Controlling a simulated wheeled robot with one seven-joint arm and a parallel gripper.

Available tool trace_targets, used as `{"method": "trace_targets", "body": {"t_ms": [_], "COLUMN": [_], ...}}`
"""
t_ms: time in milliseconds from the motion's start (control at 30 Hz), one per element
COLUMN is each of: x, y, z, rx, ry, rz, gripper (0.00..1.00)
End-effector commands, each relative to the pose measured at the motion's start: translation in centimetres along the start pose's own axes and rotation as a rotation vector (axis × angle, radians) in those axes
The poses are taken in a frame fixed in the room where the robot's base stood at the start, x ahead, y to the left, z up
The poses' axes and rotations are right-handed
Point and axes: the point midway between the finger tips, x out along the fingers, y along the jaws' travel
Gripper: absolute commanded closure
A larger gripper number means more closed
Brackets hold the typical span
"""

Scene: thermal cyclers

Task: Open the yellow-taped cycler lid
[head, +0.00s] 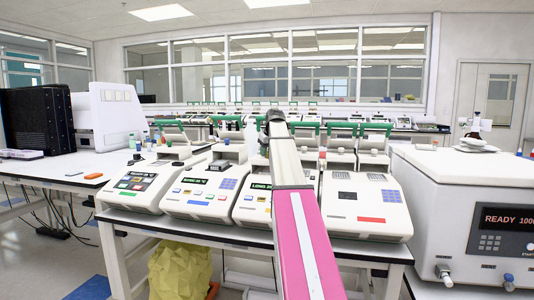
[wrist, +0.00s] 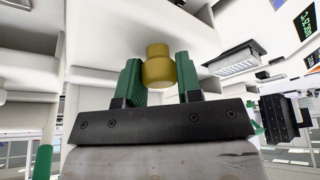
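A row of white thermal cyclers stands on the bench in the head view, among them a cycler (head: 207,190) left of my arm and one (head: 368,205) right of it. No yellow tape is clear there. In the wrist view a yellow knob-like piece (wrist: 158,71) sits against a white surface, between the two green fingers of my gripper (wrist: 158,80). The fingers are apart, one on each side of it. I cannot tell whether they press on it. In the head view my arm hides part of the row and the gripper's fingertips.
A large white machine (head: 470,195) with a READY display stands close on the right. A black box (head: 38,122) and a white instrument (head: 103,117) stand on the left bench. An orange item (head: 93,176) lies there. A yellow bag (head: 180,270) is under the bench.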

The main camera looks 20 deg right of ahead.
Motion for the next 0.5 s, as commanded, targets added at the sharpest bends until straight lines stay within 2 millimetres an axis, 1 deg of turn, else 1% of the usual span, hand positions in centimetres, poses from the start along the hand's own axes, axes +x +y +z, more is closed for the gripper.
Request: {"method": "trace_targets", "body": {"t_ms": [33,67,100,233,333,433,500], "x": [0.0,0.0,0.0,0.0,0.2,0.7,1.1], "y": [0.0,0.0,0.0,0.1,0.7,1.9,3.1], "z": [0.0,0.0,0.0,-0.1,-0.7,-1.9,-3.1], "rx": [0.0,0.0,0.0,0.0,0.0,0.001,0.002], "ry": [0.0,0.0,0.0,-0.001,-0.001,-0.001,-0.002], "rz": [0.0,0.0,0.0,0.0,0.0,0.0,0.0], "gripper": [0.84,0.94,1.0,1.0,1.0,1.0,1.0]}}
